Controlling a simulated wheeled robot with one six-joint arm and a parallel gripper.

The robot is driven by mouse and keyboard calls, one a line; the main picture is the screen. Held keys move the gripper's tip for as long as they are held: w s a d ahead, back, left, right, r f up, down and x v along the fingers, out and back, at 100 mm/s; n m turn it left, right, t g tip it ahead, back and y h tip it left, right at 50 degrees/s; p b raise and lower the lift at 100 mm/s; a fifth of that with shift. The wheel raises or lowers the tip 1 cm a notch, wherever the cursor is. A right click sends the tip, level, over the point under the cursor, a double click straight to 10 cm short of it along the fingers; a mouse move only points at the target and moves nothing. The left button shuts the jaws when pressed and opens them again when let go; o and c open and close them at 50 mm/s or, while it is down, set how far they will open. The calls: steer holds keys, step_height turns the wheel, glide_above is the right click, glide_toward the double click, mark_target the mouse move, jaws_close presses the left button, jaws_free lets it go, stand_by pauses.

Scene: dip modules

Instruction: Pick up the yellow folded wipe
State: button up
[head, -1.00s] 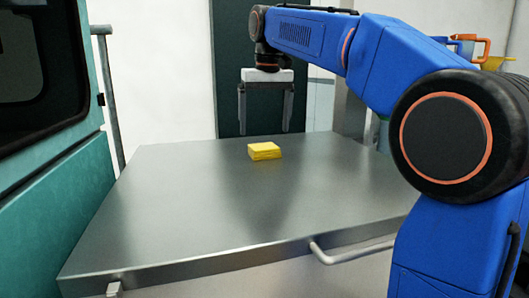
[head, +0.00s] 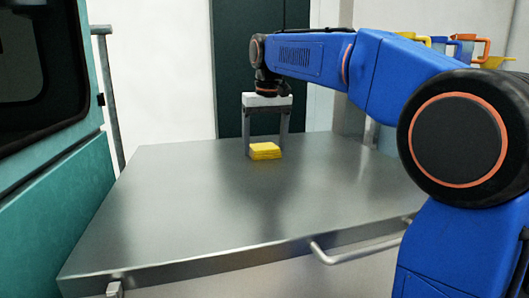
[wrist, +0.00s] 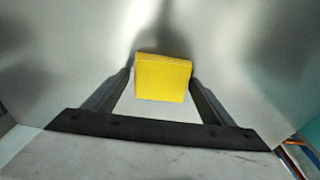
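The yellow folded wipe (head: 265,151) lies flat on the steel table top (head: 220,200), toward its far side. In the wrist view the wipe (wrist: 163,78) shows between the fingertips. My gripper (head: 265,148) is open and pointing down, with one finger on each side of the wipe. In the wrist view my gripper (wrist: 163,82) has its fingers spread wide, and their tips reach the wipe's left and right sides. I cannot tell whether they touch it.
A teal machine (head: 60,190) with a dark window stands along the left of the table. A grey post (head: 108,95) rises beside it. Colourful containers (head: 470,47) stand at the back right. A bar handle (head: 360,250) sticks out at the table's front. The rest of the table top is clear.

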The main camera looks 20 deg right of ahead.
mark_target(265, 146)
steer(key=c, duration=0.6)
steer(key=shift+c, duration=0.2)
step_height(265, 146, up, 10)
steer(key=shift+o, duration=1.2)
steer(key=shift+c, duration=0.8)
